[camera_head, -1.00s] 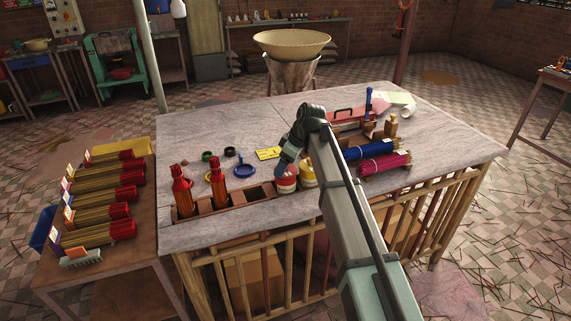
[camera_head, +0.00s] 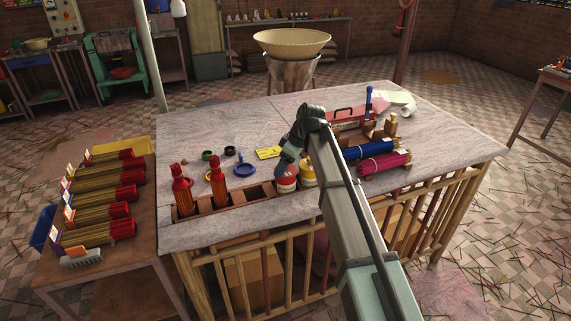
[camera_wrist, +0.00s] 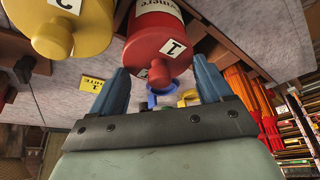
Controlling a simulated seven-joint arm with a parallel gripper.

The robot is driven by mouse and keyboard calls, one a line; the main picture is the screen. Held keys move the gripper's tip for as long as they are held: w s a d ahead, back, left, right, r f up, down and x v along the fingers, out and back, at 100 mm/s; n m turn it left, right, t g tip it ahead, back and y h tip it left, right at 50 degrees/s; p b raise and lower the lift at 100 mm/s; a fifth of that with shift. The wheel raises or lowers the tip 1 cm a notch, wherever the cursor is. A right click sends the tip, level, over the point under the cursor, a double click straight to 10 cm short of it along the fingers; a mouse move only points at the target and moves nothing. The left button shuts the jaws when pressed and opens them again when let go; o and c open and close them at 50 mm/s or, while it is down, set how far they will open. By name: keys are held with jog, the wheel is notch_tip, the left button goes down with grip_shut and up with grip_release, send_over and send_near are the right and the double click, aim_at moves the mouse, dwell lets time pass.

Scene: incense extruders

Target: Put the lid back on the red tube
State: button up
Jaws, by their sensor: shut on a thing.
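The red tube (camera_head: 286,186) stands upright in the front rack, with a pale label band. The wrist view shows its red body and label (camera_wrist: 166,8). A red lid (camera_wrist: 162,48) with a knob and a tag reading "1" is at the tube's end. I cannot tell whether any gap is left between them. My gripper (camera_wrist: 162,72) is shut on the red lid, with one blue finger on either side of it. In the head view my gripper (camera_head: 284,170) is over the tube and hides part of the top.
A yellow tube (camera_head: 308,177) stands close on the right. A blue ring dish (camera_head: 244,171) and a yellow card (camera_head: 269,153) lie behind. Blue and crimson bundles (camera_head: 386,163) lie right.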

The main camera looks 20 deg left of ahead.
jog(key=o, duration=0.9)
jog(key=shift+o, duration=0.2)
jog(key=shift+r, duration=0.2)
jog(key=shift+r, duration=3.3)
grip_shut()
jog(key=shift+f, duration=1.95)
